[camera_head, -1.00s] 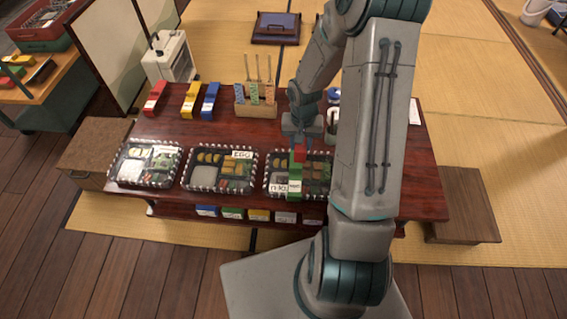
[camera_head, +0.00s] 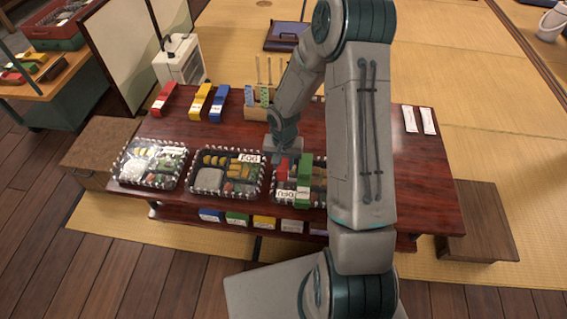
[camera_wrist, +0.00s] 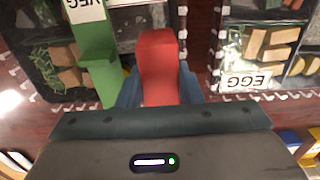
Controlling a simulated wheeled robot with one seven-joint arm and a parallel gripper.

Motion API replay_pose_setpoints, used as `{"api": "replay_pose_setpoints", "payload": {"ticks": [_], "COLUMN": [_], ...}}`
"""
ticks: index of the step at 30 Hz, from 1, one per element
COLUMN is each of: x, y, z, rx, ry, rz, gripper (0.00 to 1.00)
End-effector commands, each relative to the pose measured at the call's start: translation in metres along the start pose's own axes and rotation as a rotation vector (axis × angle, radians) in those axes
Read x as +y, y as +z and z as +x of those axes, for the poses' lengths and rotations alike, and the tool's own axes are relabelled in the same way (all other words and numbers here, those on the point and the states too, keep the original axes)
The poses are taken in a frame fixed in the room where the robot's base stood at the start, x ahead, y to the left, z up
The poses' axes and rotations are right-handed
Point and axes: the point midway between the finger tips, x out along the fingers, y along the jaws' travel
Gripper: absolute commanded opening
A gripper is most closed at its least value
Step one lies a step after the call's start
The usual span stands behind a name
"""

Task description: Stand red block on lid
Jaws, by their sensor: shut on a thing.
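My gripper (camera_head: 281,157) is shut on a red block (camera_head: 282,169). In the wrist view the red block (camera_wrist: 158,62) stands out between the two blue fingers (camera_wrist: 159,88). It is at the left part of the right lunch box (camera_head: 277,188), which has a clear lid and a TOFU label. I cannot tell whether the red block touches the lid. My arm hides the box's right side.
The middle lunch box (camera_head: 222,191), labelled EGG, and a left lunch box (camera_head: 150,182) stand on the dark red table (camera_head: 405,180). Red, yellow and blue blocks (camera_head: 201,101) lie at the back left. A wooden holder (camera_head: 256,112) stands behind my gripper. The table's right side is mostly clear.

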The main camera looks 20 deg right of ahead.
Motion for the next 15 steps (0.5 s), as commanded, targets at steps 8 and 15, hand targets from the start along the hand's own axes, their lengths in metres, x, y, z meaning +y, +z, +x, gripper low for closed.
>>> {"api": "replay_pose_setpoints", "payload": {"ticks": [8, 15], "x": [0.0, 0.0002], "y": [0.0001, 0.0001], "z": [0.0027, 0.0026], "rx": [-0.001, -0.001], "ry": [0.0, 0.0], "rz": [0.0, 0.0], "gripper": [0.52, 0.54]}}
